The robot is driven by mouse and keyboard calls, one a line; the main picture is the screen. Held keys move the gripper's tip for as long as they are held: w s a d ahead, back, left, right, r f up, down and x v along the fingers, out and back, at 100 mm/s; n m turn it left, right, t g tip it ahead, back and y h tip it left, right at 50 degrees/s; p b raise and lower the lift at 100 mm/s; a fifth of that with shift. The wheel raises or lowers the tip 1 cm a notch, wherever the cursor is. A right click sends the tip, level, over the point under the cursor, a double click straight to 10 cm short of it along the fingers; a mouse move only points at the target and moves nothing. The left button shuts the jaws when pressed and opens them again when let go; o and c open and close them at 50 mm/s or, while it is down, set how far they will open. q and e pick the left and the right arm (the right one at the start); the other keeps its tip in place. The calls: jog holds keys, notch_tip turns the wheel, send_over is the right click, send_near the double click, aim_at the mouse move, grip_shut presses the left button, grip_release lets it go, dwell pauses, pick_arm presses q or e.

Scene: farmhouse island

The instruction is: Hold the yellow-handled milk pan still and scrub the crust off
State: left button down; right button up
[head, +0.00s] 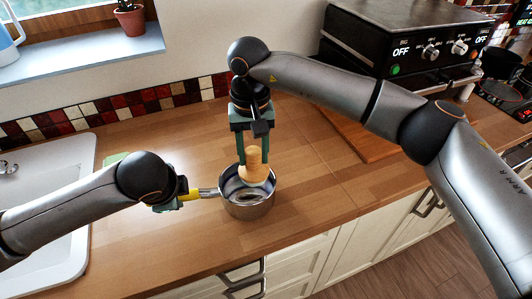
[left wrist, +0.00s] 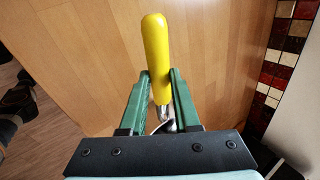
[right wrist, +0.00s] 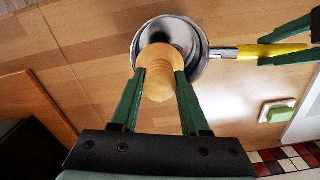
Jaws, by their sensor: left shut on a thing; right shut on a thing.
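The steel milk pan (head: 247,209) stands upright on the wooden worktop. Its yellow handle (left wrist: 156,55) points left toward my left arm. My left gripper (head: 183,199) is shut around the handle, with a finger on each side. My right gripper (right wrist: 160,85) points down over the pan and is shut on a round wooden scrubbing brush (head: 254,167). The brush is upright, its lower end within the pan's mouth. Whether it touches the bottom is hidden. A dark patch (right wrist: 184,36) shows inside the pan beside the brush; I cannot tell whether it is crust or shadow.
A white sink (head: 75,235) lies at the left. A green and white sponge-like block (right wrist: 277,110) lies on the worktop near it. A wooden board (head: 365,143) and a black oven (head: 400,40) are at the back right. Worktop right of the pan is clear.

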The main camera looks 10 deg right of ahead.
aim_at(254, 172)
pick_arm(q)
jog(key=shift+s+f, duration=0.1)
jog(key=shift+f, duration=0.1)
pick_arm(e)
jog(key=shift+f, duration=2.9)
notch_tip(254, 172, down, 2)
jog(key=shift+f, duration=0.1)
jog(key=shift+s+a, duration=0.2)
jog(key=shift+a, duration=0.7)
jog(key=shift+s+a, duration=0.15)
jog(key=shift+a, duration=0.7)
jog(key=d, duration=0.3)
jog(key=shift+w+d, duration=0.15)
jog(key=shift+w, duration=0.15)
jog(key=shift+d+r, duration=0.15)
jog(key=shift+r, duration=4.05)
